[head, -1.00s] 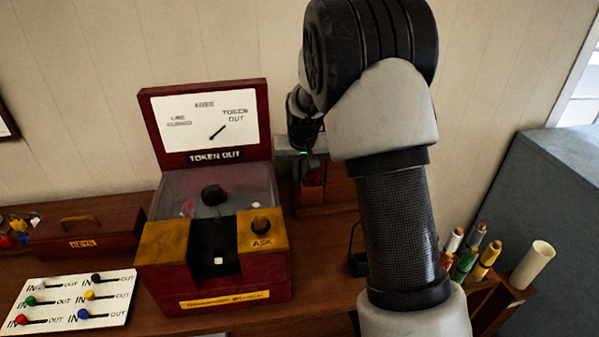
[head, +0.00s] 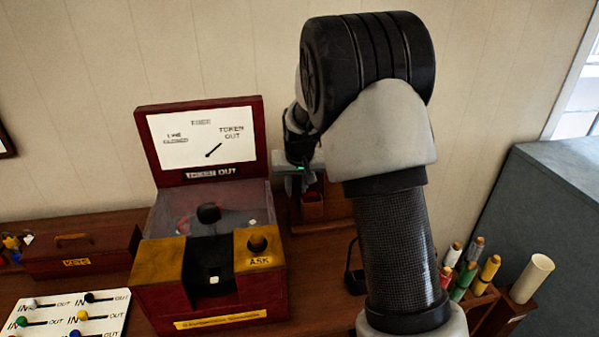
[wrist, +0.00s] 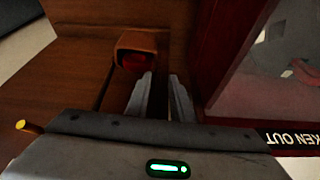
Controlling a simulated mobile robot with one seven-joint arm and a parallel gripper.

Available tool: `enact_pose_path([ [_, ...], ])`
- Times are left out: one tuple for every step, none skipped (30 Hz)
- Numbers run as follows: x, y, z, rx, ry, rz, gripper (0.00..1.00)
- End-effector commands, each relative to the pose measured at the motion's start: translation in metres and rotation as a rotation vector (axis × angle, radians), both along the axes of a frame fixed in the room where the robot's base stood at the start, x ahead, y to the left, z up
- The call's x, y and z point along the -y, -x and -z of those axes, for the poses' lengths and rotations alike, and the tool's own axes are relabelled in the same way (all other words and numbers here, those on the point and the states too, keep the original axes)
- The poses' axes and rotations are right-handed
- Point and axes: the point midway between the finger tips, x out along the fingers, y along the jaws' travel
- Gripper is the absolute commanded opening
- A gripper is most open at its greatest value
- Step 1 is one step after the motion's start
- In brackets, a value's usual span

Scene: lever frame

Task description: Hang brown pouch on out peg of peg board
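A small brown pouch-like object with a red patch (wrist: 137,45) is near the top of the wrist view, just past my fingertips. It appears in the head view (head: 312,207) low in front of a brown wooden panel, below my gripper (head: 300,172). I cannot tell how it is held there. In the wrist view my gripper (wrist: 161,80) has two grey fingers with a narrow gap and nothing visible between them. A brass-tipped peg (wrist: 28,127) sticks out at the left of the wrist view. Whether the wooden panel (wrist: 75,75) is the peg board is unclear.
The dark red token machine (head: 209,285) stands left of my gripper, its upright dial panel close by. A white IN/OUT board (head: 60,312) with coloured knobs is at lower left. Coloured cylinders (head: 475,268) and a cream tube (head: 532,278) stand at right.

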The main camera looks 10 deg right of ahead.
Motion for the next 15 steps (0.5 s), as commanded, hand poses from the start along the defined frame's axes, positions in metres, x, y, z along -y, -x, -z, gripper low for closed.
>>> enact_pose_path([
  [-0.005,-0.003,-0.014,0.022,-0.005,-0.006,0.28],
  [-0.005,-0.001,-0.019,0.023,-0.004,-0.005,0.28],
  [-0.004,0.002,-0.026,0.022,-0.004,-0.004,0.28],
  [-0.004,0.005,-0.032,0.021,-0.003,-0.004,0.28],
  [-0.003,0.008,-0.038,0.020,-0.002,-0.004,0.28],
  [-0.002,0.013,-0.047,0.019,-0.002,-0.003,0.28],
  [-0.002,0.016,-0.053,0.018,-0.001,-0.002,0.28],
  [-0.002,0.019,-0.061,0.018,-0.002,-0.001,0.28],
  [-0.001,0.023,-0.069,0.016,-0.001,0.000,0.28],
  [-0.001,0.026,-0.076,0.016,-0.001,0.001,0.28],
  [0.000,0.030,-0.083,0.014,-0.001,0.002,0.28],
  [0.000,0.034,-0.092,0.014,0.000,0.003,0.28],
  [0.000,0.037,-0.098,0.013,0.000,0.003,0.28],
  [0.000,0.040,-0.105,0.013,0.001,0.003,0.28],
  [0.000,0.044,-0.113,0.011,0.001,0.003,0.28],
])
